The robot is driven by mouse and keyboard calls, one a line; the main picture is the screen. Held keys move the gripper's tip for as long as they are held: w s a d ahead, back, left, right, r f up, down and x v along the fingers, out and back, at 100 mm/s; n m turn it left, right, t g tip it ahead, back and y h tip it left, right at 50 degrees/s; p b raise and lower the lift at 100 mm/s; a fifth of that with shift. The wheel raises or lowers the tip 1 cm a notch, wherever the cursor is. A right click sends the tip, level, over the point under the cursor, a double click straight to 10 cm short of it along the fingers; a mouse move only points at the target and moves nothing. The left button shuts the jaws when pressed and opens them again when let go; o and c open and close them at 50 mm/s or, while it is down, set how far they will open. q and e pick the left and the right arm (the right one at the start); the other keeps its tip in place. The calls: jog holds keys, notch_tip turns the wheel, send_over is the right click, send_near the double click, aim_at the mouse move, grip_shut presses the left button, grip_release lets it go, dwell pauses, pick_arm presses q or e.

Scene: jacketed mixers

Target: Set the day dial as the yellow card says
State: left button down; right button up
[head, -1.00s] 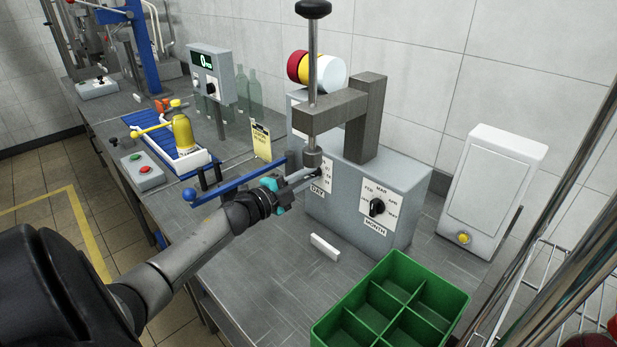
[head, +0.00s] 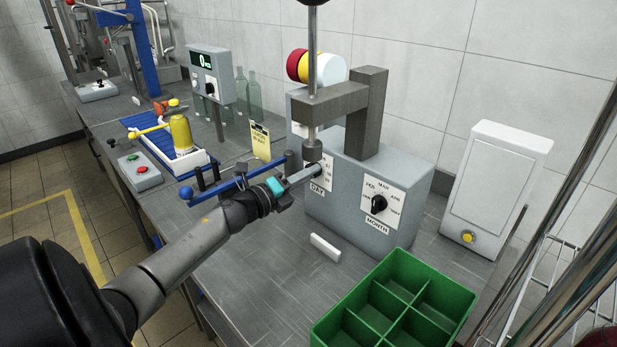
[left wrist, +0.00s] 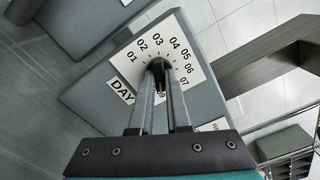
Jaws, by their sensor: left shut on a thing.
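The day dial's white plate (left wrist: 181,45) shows in the left wrist view with numbers from 01 to 07 around it and the word DAY below. The dark day knob (left wrist: 158,65) sits at its middle, between my fingertips. My left gripper (head: 316,170) reaches the grey coder box (head: 350,205) from the left and is shut on the day knob, which hides where the pointer stands. The yellow card (head: 260,142) stands behind my left gripper; its writing is too small to read. My right gripper is not in view.
The month dial (head: 379,204) is right of the day dial on the same box. A stamping post (head: 312,90) rises above. A green divided crate (head: 395,300) and a small white block (head: 325,246) are in front. A blue lever (head: 225,185) lies close by my left gripper.

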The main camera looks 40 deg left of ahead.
pick_arm(q)
jog(key=shift+m, duration=0.4)
jog(key=c, duration=0.9)
grip_release()
jog(key=shift+s, duration=0.1)
jog(key=s, duration=0.5)
jog(key=s+a, duration=0.1)
jog(key=s, duration=0.4)
jog(key=s+p, duration=0.1)
jog(key=s, duration=0.4)
jog(key=shift+a, duration=0.15)
